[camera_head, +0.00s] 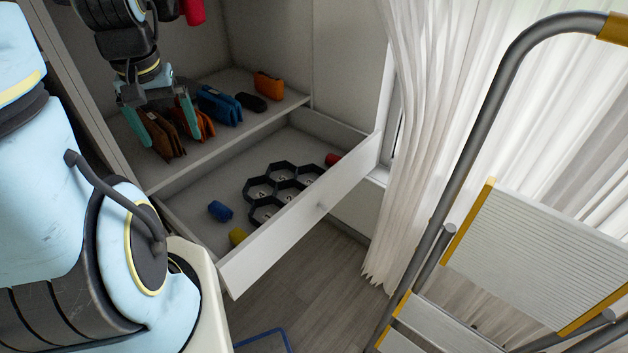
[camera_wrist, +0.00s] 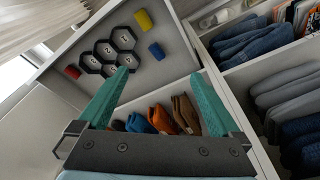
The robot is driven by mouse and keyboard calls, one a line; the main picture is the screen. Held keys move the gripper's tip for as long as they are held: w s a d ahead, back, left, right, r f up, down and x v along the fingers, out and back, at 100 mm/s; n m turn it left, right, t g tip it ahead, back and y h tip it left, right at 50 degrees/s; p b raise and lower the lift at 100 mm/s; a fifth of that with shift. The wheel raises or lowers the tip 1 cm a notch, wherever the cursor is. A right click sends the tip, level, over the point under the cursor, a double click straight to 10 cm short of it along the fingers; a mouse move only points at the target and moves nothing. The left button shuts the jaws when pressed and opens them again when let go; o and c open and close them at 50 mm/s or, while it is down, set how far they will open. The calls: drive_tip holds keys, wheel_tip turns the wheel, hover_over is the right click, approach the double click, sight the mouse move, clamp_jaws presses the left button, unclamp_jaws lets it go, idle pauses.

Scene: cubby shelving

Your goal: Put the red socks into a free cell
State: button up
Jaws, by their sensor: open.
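The red socks (camera_head: 332,160) are a small roll in the open drawer, beside the far right end of the black hexagonal cell organizer (camera_head: 262,215). In the wrist view the red roll (camera_wrist: 72,72) lies left of the organizer (camera_wrist: 92,63). The cells that I can see into look empty, with pale marks on their floors. A blue roll (camera_head: 220,210) and a yellow roll (camera_head: 237,236) lie loose in the drawer, outside the cells. My gripper (camera_head: 165,118) is open and empty, above the shelf over the drawer, away from the red socks.
Brown, orange, blue and black pouches (camera_head: 218,104) stand on the shelf near my gripper. The drawer front (camera_head: 300,215) rises as a wall. A curtain (camera_head: 420,130) and a stepladder (camera_head: 535,255) stand right. Folded clothes (camera_wrist: 245,45) fill compartments at right in the wrist view.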

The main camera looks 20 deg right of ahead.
drive_tip(key=w+d+f+m+b, duration=0.2)
drive_tip(key=w+d+f+b, duration=0.3)
drive_tip(key=w+d+f, duration=0.3)
drive_tip(key=m+h+b, duration=0.3)
drive_tip(key=m+b, duration=0.4)
drive_tip(key=b, duration=0.5)
approach(335, 158)
drive_tip(key=shift+t, duration=0.4)
drive_tip(key=shift+s+p+x, duration=0.15)
drive_tip(key=shift+p+x, duration=0.3)
drive_tip(key=shift+x, duration=2)
drive_tip(key=shift+s+p+x, duration=0.1)
drive_tip(key=shift+p+x, duration=0.3)
drive_tip(key=shift+x, duration=2.1)
drive_tip(key=shift+d, duration=0.1)
drive_tip(key=shift+c, duration=0.2)
drive_tip(key=c, duration=1)
